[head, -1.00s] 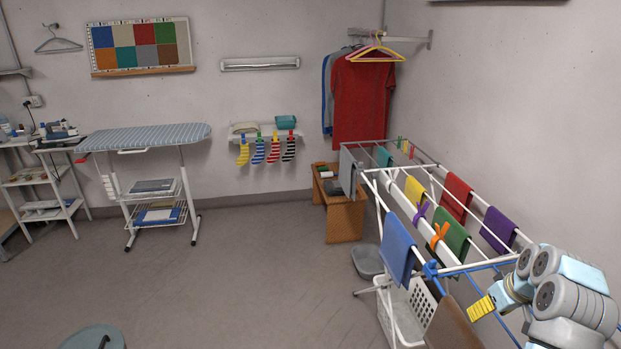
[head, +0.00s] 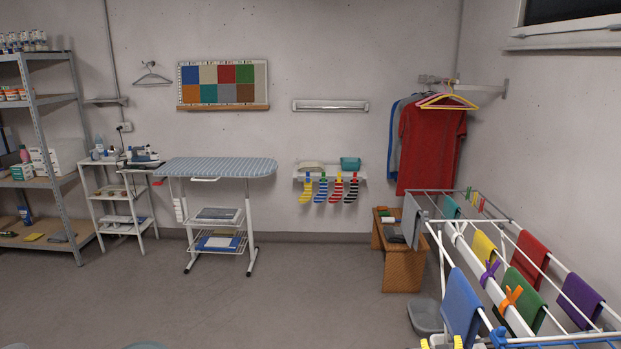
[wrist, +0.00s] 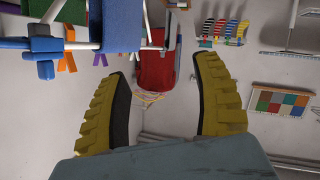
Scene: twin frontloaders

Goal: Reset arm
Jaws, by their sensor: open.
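My gripper (wrist: 168,78) is open in the wrist view, with its two yellow ridged fingers wide apart and nothing between them. In the head view only yellow tips of my gripper (head: 441,343) show at the bottom edge; most of my arm is out of frame. The wrist view is upside down and faces the back wall. The red shirt (wrist: 156,71) shows beyond the gap between the fingers, apart from them.
A drying rack (head: 468,267) with several coloured cloths stands at the right. It fills the wrist view's upper left. An ironing board (head: 217,168) stands by the back wall. A shelf unit (head: 44,130) is at the left. The floor (head: 310,300) in the middle is clear.

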